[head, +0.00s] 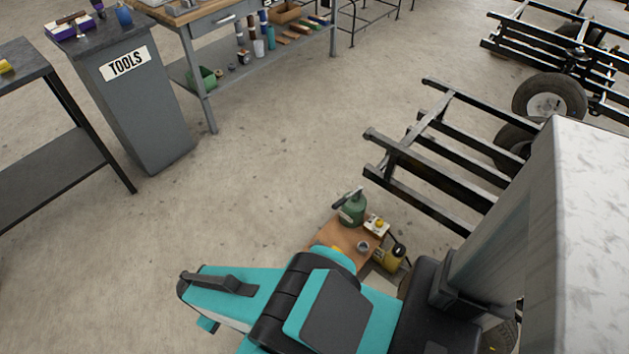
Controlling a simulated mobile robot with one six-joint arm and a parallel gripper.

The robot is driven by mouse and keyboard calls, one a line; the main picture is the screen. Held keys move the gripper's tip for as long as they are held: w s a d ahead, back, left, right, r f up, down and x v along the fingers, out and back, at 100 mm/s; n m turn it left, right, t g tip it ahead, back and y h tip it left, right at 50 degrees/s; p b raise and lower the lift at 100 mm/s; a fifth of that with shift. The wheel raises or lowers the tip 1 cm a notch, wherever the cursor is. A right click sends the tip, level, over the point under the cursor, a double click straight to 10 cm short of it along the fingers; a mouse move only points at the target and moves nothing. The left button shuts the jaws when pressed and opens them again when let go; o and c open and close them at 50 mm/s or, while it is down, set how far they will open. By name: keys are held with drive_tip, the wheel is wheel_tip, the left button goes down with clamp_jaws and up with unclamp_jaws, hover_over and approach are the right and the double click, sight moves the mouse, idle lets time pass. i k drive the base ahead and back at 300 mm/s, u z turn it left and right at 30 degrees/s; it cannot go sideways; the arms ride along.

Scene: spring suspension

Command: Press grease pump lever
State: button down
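A green canister (352,212) with a dark handle-like part (346,196) on top stands upright on a small brown wooden surface (331,231), right of the picture's middle. It looks like the grease pump, but it is too small to be sure. My teal and black arm (320,305) fills the lower middle, in front of the near part of that surface. I cannot make out my gripper's fingers in this view. Nothing of mine is seen touching the canister.
A small pale box with a yellow top (377,225), a small round cup (363,246) and a yellow-black can (393,257) sit near the canister. Black frame rails (430,170) lie just behind. A tools cabinet (140,110) and a workbench (270,65) stand back left. The floor between is clear.

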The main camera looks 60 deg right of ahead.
sight(335, 206)
drive_tip(key=z, duration=0.85)
drive_tip(key=k, duration=1.3)
drive_tip(key=u, duration=0.3)
drive_tip(key=i, duration=1)
drive_tip(key=u, duration=0.05)
